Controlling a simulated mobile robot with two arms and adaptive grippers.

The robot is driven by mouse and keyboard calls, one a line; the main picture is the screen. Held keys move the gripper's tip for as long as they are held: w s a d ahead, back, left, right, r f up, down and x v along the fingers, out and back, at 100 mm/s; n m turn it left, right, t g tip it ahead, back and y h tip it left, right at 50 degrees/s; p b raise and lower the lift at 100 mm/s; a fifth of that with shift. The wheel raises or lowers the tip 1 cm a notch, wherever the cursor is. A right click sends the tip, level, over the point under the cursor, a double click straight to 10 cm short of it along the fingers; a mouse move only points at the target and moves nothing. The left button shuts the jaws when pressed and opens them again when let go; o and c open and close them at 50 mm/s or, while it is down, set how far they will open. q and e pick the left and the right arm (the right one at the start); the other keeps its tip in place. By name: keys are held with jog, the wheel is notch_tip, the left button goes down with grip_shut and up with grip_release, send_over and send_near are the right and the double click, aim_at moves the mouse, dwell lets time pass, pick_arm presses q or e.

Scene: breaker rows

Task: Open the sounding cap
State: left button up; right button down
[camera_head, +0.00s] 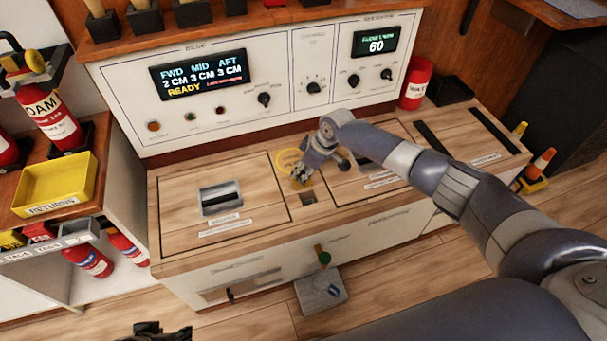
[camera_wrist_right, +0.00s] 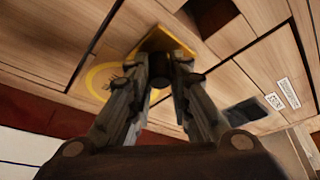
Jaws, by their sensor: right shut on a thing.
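A yellow plate (camera_wrist_right: 165,42) with a dark knob (camera_wrist_right: 159,68) shows between my right fingers in the right wrist view; I take it for the sounding cap. My right gripper (camera_head: 299,178) is shut on the knob, low over the wooden bench top. A yellow ring marking (camera_head: 288,160) lies on the wood beside it; the fingers partly cover the plate. A dark square opening (camera_head: 307,198) shows near the fingertips in the head view. Whether the plate is lifted is unclear. A dark piece, probably my left gripper (camera_head: 160,331), is cut off at the bottom edge; its fingers cannot be made out.
The control panel behind has a display (camera_head: 203,74) reading "READY". The bench holds a recessed handle (camera_head: 221,198) at left. A yellow returns tray (camera_head: 55,183) and extinguishers stand at left. A red cylinder (camera_head: 415,84) stands at the back right.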

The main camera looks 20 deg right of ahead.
jog(key=c, duration=1.5)
grip_release()
jog(key=shift+o, duration=0.2)
jog(key=shift+r, duration=0.1)
jog(key=v, duration=1.1)
jog(key=shift+r, duration=0.4)
